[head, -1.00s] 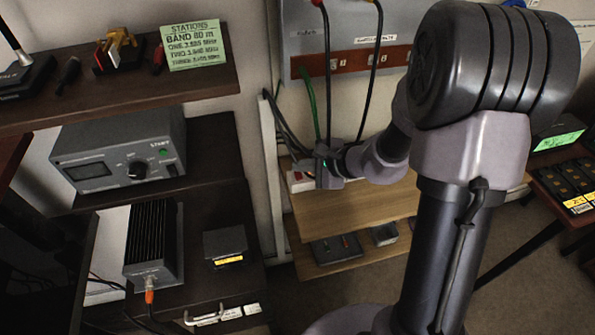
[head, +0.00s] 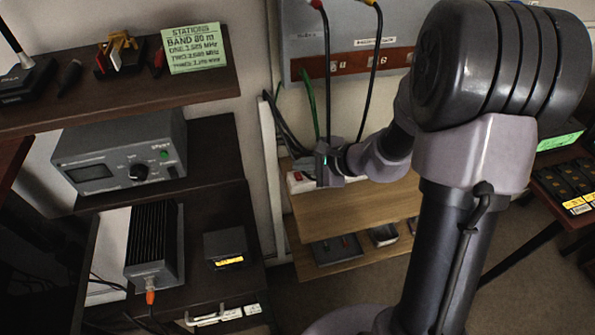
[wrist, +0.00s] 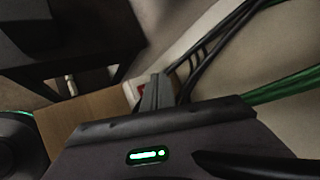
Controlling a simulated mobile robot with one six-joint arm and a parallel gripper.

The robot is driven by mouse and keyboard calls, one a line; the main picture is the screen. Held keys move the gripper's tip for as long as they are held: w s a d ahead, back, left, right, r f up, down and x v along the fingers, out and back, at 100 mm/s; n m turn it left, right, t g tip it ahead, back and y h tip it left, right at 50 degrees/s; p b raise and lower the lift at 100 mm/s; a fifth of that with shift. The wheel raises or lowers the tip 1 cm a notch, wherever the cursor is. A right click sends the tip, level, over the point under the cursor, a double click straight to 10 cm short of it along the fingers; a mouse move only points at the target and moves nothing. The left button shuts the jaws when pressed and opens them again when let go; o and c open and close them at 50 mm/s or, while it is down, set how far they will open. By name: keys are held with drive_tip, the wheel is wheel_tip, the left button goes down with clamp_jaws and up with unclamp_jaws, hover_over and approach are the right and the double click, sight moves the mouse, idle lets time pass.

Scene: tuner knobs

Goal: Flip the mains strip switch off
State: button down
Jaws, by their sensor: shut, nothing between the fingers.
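The mains strip (head: 301,186) is a white block with a red switch (head: 297,176), at the back left end of the light wooden shelf. My gripper (head: 322,172) is just to its right in the head view and hides part of the strip. In the wrist view, the red switch (wrist: 140,89) shows just left of my fingers (wrist: 156,90), which are shut and empty. I cannot tell whether the fingers touch the strip, or which way the switch is tipped.
Black cables (head: 328,90) and a green cable (head: 310,100) hang down the wall close behind my gripper. A white upright (head: 270,170) stands left of the wooden shelf (head: 350,212). A dark desk with a grey tuner (head: 120,155) is further left.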

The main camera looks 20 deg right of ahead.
sight(302, 177)
drive_tip(key=shift+s+r+p, duration=0.2)
drive_tip(key=shift+r+p, duration=0.65)
drive_tip(key=shift+r, duration=0.4)
drive_tip(key=shift+s+r+p, duration=0.15)
drive_tip(key=shift+r+p, duration=0.65)
drive_tip(key=shift+r, duration=0.45)
